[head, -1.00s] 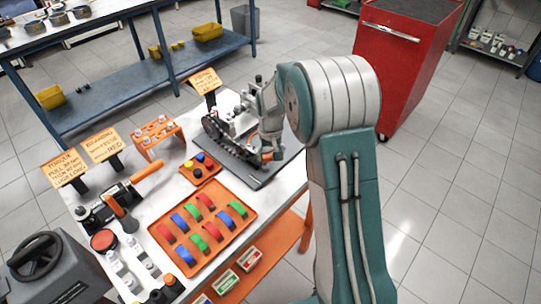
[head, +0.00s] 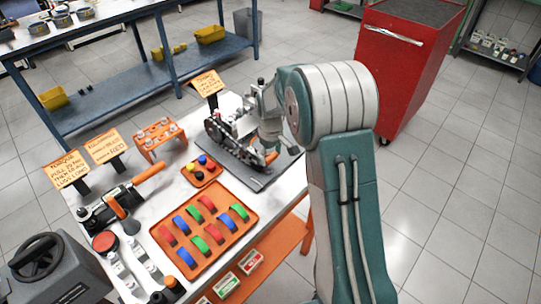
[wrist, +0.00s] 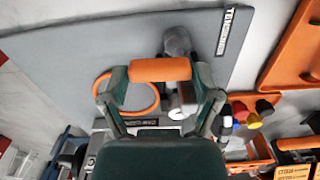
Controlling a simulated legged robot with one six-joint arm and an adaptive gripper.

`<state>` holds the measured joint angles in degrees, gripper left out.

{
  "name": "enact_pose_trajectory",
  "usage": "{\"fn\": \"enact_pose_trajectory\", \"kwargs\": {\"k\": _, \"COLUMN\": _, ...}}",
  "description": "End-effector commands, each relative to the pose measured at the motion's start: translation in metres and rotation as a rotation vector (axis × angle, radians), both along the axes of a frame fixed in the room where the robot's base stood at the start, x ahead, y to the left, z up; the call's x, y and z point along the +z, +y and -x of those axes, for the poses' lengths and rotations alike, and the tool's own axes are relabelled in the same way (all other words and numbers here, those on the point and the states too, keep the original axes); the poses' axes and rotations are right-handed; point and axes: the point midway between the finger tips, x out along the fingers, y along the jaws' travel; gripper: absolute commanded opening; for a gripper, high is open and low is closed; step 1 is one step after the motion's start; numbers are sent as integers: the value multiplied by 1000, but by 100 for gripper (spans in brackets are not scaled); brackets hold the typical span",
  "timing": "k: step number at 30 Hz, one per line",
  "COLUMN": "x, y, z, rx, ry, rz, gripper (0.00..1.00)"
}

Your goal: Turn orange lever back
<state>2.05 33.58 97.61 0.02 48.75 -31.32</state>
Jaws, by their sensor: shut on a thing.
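The orange lever handle (wrist: 160,70) lies crosswise between my gripper's fingers in the wrist view. My gripper (wrist: 160,76) is shut on it, with one dark finger at each end. In the head view an orange part (head: 271,158) shows beside my gripper (head: 279,150), low over the grey plate (head: 240,172). The dark engine assembly (head: 228,140) stands on that plate, left of my gripper. My wrist and fingers partly hide the lever's shaft and pivot, so its exact angle is unclear.
An orange tray of coloured shells (head: 222,245) and a small tray of coloured caps (head: 190,176) lie nearby. A sign (head: 206,83) stands behind the assembly. A torque wrench (head: 115,205) lies at left. A red cabinet (head: 400,75) stands beyond my arm.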

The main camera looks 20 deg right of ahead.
Motion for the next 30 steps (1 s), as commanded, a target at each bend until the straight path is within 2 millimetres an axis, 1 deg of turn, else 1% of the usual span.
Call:
{"fn": "enact_pose_trajectory", "kwargs": {"k": 1, "x": 2, "y": 0, "z": 0, "rx": 2, "ry": -1, "rz": 0, "gripper": 32}}
{"fn": "enact_pose_trajectory", "kwargs": {"k": 10, "x": 3, "y": 0, "z": 0, "rx": 2, "ry": -1, "rz": 0, "gripper": 32}}
{"fn": "enact_pose_trajectory", "kwargs": {"k": 11, "x": 3, "y": 0, "z": 0, "rx": 2, "ry": -1, "rz": 0, "gripper": 89}}
{"fn": "enact_pose_trajectory", "kwargs": {"k": 12, "x": 3, "y": 0, "z": 0, "rx": 2, "ry": -1, "rz": 0, "gripper": 100}}
{"fn": "enact_pose_trajectory", "kwargs": {"k": 25, "x": 1, "y": 0, "z": -1, "rx": 1, "ry": 0, "rz": 0, "gripper": 100}}
{"fn": "enact_pose_trajectory", "kwargs": {"k": 28, "x": 9, "y": 0, "z": -2, "rx": 0, "ry": -3, "rz": 1, "gripper": 100}}
{"fn": "enact_pose_trajectory", "kwargs": {"k": 30, "x": 20, "y": 0, "z": -2, "rx": 0, "ry": -3, "rz": 1, "gripper": 100}}
